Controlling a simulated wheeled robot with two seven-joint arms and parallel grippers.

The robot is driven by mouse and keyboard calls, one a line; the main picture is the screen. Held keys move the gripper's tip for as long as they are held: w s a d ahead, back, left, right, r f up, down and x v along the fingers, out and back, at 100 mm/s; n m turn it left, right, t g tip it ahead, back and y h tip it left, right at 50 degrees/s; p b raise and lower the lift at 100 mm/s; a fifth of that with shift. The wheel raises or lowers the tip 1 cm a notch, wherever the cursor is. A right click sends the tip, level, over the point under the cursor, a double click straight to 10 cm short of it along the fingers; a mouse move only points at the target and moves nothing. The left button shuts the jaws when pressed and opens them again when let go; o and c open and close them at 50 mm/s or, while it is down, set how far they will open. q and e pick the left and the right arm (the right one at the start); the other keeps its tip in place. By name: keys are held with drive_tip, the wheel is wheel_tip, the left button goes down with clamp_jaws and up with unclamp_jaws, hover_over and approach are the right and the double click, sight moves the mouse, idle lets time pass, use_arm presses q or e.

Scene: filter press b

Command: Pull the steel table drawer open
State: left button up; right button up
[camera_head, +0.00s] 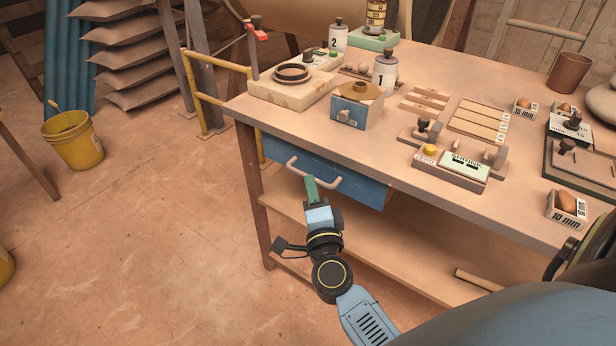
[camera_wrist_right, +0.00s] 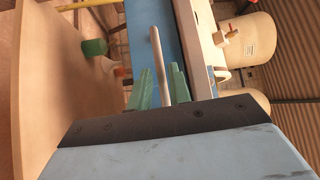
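The steel table drawer (camera_head: 350,187) has a blue front under the left part of the table top, with no gap showing above it. Its pale bar handle (camera_head: 314,172) sticks out from the front. My right gripper (camera_head: 311,188) has green fingers and is at the handle from below. In the right wrist view the two fingers (camera_wrist_right: 162,88) stand apart, with the handle bar (camera_wrist_right: 157,55) running between them and a narrow gap on each side. The blue drawer front (camera_wrist_right: 140,28) lies beyond the bar. My left gripper is not in view.
The table top (camera_head: 440,60) holds weights, a scale and small boxes. A lower shelf (camera_head: 400,255) runs beneath the drawer. A yellow bucket (camera_head: 73,140) stands at the left. The floor (camera_head: 180,240) in front of the table's left end is clear.

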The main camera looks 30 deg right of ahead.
drive_tip(key=shift+x, duration=2.15)
drive_tip(key=shift+c, duration=0.3)
clamp_jaws()
